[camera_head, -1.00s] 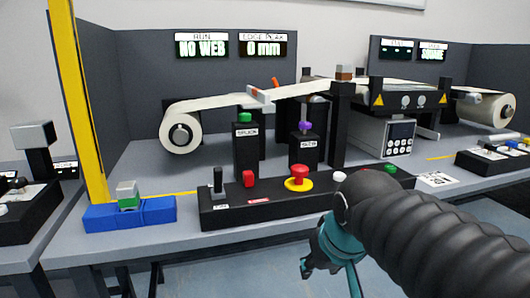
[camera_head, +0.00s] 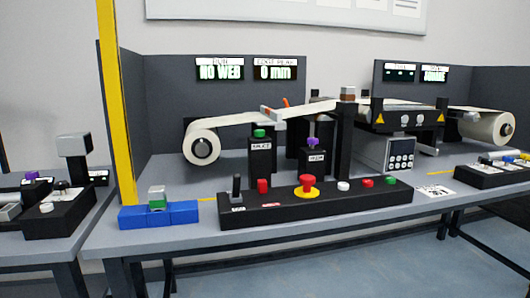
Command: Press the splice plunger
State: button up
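The splice plunger is a green knob (camera_head: 259,133) on top of a black post (camera_head: 261,158) with a white label that seems to read "SPLICE". It stands on the grey bench behind the black control panel, below the paper web. The green knob sits raised on the post, and nothing touches it. A similar black post with a purple knob (camera_head: 312,142) stands to its right; its label is too small to read surely. My gripper is not in view.
The black control panel (camera_head: 330,205) in front carries a lever (camera_head: 237,188), a red mushroom button (camera_head: 307,182) and several small buttons. A yellow upright (camera_head: 117,110) and blue block (camera_head: 184,212) stand left. A paper roll (camera_head: 202,133) hangs behind. The display reads "NO WEB" (camera_head: 220,73).

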aim_at(259, 132)
jog(key=k, duration=0.95)
jog(key=u, duration=0.85)
jog(key=i, duration=1.55)
jog(key=z, duration=0.8)
